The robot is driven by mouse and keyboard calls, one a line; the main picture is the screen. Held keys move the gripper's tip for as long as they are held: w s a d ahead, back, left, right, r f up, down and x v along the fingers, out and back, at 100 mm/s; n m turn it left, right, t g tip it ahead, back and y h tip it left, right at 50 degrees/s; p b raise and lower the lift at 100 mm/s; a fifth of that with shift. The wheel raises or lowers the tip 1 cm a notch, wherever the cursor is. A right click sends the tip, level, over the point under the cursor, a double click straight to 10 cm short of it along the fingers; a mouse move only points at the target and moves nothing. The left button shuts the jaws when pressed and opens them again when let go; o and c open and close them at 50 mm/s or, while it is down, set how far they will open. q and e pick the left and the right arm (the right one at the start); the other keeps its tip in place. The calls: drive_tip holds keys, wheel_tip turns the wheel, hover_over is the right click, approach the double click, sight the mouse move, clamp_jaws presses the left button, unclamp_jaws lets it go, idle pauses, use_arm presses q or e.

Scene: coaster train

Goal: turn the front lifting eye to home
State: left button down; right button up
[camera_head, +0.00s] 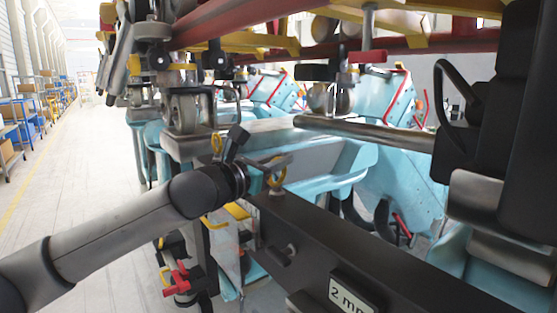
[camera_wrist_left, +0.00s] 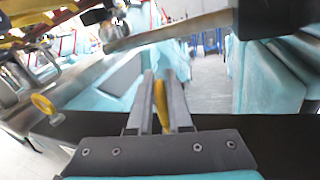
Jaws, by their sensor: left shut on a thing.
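A yellow lifting eye (camera_head: 277,181) stands on a short post on top of the dark beam (camera_head: 335,236). My left gripper (camera_head: 281,161) is shut on this eye. In the left wrist view the same eye (camera_wrist_left: 161,104) shows nearly edge-on between the two grey fingers. A second yellow lifting eye (camera_head: 216,143) stands farther back, to the left of the gripper; it also shows at the left of the left wrist view (camera_wrist_left: 43,104). The fingers hide part of the held eye. I see no home mark. My right gripper is not in view.
A metal bar (camera_head: 365,132) runs across just behind the gripper. Red and yellow rails (camera_head: 225,22) hang overhead. A dark seat-like structure (camera_head: 510,130) stands close on the right. A "2 mm" plate (camera_head: 352,294) is on the beam. The aisle floor (camera_head: 80,170) at left is clear.

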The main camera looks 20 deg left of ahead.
use_arm(q)
drive_tip(key=shift+a+r+m+g+h, duration=0.15)
drive_tip(key=shift+m+g+h, duration=0.15)
drive_tip(key=shift+m+h, duration=0.3)
drive_tip(key=shift+d+r+m+g+h, duration=0.15)
drive_tip(key=shift+m+g+h, duration=0.2)
drive_tip(key=shift+h, duration=0.45)
drive_tip(key=shift+m+g+h+b, duration=0.4)
drive_tip(key=shift+m+g+h, duration=0.4)
drive_tip(key=shift+h, duration=0.2)
drive_tip(key=shift+f+m+g+h, duration=0.1)
drive_tip(key=shift+m+g+h, duration=0.35)
drive_tip(key=shift+m+h, duration=0.15)
drive_tip(key=shift+f+m+g+h+b, duration=0.1)
drive_tip(key=shift+m+g+h+b, duration=1)
drive_tip(key=shift+m+g+h, duration=0.8)
drive_tip(key=shift+s+m+g, duration=0.1)
drive_tip(key=shift+m+g, duration=0.25)
drive_tip(key=shift+g, duration=0.65)
drive_tip(key=shift+s+d+r+m+g+h+b, duration=0.15)
drive_tip(key=shift+m+g+h, duration=0.35)
drive_tip(key=shift+g, duration=0.35)
drive_tip(key=shift+w+a+r+m+g+h+b, duration=0.15)
drive_tip(key=shift+m+g+h, duration=0.25)
drive_tip(key=shift+m+g, duration=0.35)
drive_tip(key=c, duration=0.9)
unclamp_jaws()
drive_tip(key=shift+d+f, duration=0.2)
drive_tip(key=shift+f, duration=0.05)
drive_tip(key=shift+f, duration=0.1)
